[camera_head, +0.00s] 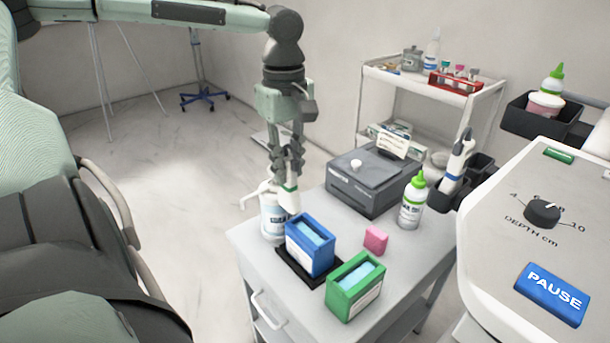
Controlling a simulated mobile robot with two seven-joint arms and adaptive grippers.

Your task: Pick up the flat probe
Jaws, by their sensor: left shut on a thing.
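My left gripper (287,172) hangs straight down over the left part of the cart. It is shut on a white probe with a green band (291,200), which I take to be the flat probe. The probe is held upright, just behind and above the blue box; whether its lower end touches anything is hidden. A second white probe with a dark band (455,165) stands tilted in a dark holder at the right. My right gripper is not in view.
A white bottle (272,220) stands close to the held probe. The grey cart (265,262) bears a blue box (310,251), a green box (352,292), a pink block (376,239), a green-capped bottle (411,208) and a dark grey device (365,190). A console (530,260) is at the right.

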